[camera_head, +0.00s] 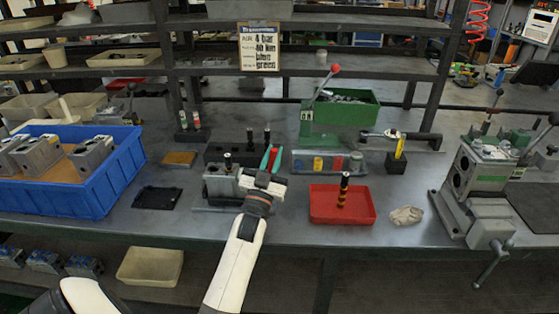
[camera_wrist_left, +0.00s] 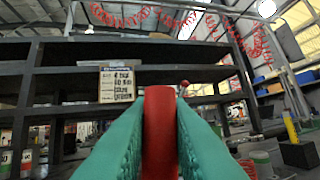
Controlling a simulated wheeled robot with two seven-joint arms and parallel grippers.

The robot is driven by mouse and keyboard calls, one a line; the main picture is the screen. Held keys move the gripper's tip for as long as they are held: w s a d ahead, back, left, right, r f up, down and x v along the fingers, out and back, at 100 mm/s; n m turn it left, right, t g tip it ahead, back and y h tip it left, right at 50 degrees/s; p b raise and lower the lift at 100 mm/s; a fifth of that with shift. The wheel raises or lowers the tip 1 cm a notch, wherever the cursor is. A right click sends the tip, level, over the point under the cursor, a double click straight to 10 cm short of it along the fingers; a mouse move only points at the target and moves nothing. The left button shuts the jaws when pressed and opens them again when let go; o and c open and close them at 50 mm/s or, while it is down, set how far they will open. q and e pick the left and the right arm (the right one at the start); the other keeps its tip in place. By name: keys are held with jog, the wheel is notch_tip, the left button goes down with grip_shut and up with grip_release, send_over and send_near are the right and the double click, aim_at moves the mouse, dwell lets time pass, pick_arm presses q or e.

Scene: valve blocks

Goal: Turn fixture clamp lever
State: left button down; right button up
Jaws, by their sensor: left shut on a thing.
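My left gripper (camera_head: 270,160) is at the right side of the grey clamp fixture (camera_head: 220,186) in the middle of the bench. Its teal fingers are shut on the red lever handle (camera_wrist_left: 160,135), which stands upright between them in the left wrist view. In the head view only a thin red strip of the handle shows between the fingers. The lever's lower part and pivot are hidden behind my gripper and wrist. My right gripper is in neither view.
A blue crate (camera_head: 103,190) with grey blocks stands at the left. A red tray (camera_head: 326,216) holding a dark upright tool lies right of my wrist. A green bin (camera_head: 345,116) with a red-knobbed lever stands behind. A machine vise (camera_head: 490,215) is far right.

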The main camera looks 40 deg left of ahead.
pick_arm(q)
jog(key=shift+s+a+n+y, duration=0.15)
jog(key=shift+a+n+y, duration=0.1)
jog(key=shift+n+y, duration=0.2)
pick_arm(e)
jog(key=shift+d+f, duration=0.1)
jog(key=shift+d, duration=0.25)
pick_arm(q)
jog(key=c, duration=1.3)
grip_release()
jog(key=shift+c, duration=0.2)
jog(key=v, duration=1.2)
jog(key=shift+s+r, duration=0.1)
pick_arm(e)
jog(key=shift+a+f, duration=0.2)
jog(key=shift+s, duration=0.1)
